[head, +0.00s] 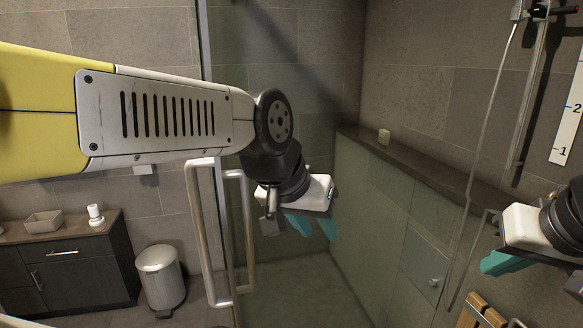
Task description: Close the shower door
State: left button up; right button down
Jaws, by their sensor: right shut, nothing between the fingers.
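The glass shower door (221,60) stands in the left middle of the head view, seen at a steep angle. Its metal handle has a bar on each side of the glass: a left bar (201,235) and a right bar (249,235). My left arm reaches across in front of the door and hides part of it. My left gripper (315,229) is to the right of the handle and apart from it, with its teal fingers spread and nothing between them. My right gripper (495,264) is at the right edge, shut and empty, far from the handle.
A shower hose (492,100) hangs at right. A slatted wooden seat (480,312) is at lower right. A bin (161,277) and dark cabinet (70,272) stand left.

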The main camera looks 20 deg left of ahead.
aim_at(206, 19)
jog(key=i+l, duration=0.15)
jog(key=i, duration=0.25)
jog(key=i+l, duration=0.2)
jog(key=i, duration=0.25)
jog(key=i+j+u, duration=0.1)
jog(key=i+u, duration=0.6)
jog(key=u, duration=0.15)
jog(key=i+j+u, duration=0.1)
jog(key=i+u, duration=0.25)
jog(key=i, duration=0.4)
jog(key=i+l+u, duration=0.1)
jog(key=i+u, duration=0.3)
jog(key=i, duration=0.35)
